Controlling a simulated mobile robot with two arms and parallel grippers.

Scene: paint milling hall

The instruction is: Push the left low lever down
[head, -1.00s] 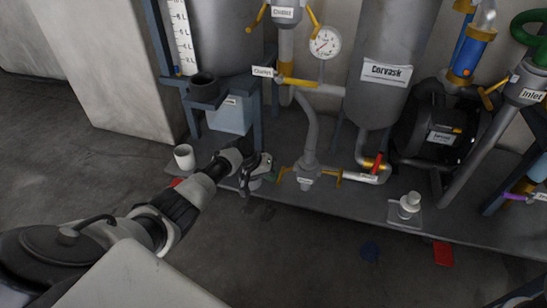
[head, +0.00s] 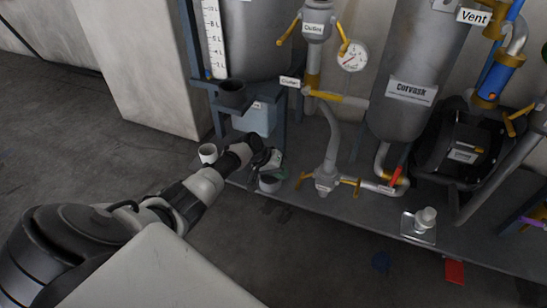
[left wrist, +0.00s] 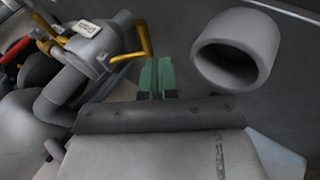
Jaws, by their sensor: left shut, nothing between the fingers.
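The left low lever (head: 304,178) is a small yellow handle on the left of a grey labelled valve body (head: 326,177) low on the pipework. In the left wrist view the bent yellow lever (left wrist: 145,38) stands just beyond and left of the green fingertips, with a visible gap at its upper end; whether its lower part touches them I cannot tell. My left gripper (head: 277,162) is shut and empty, left of the lever and slightly above it; its green fingertips also show in the left wrist view (left wrist: 156,76). My right gripper is not seen.
A grey open cup (head: 269,184) stands below my gripper; in the wrist view it is close on the right (left wrist: 232,52). A white cup (head: 208,153) stands further left. A second yellow lever (head: 351,182) and a red handle (head: 395,175) lie right.

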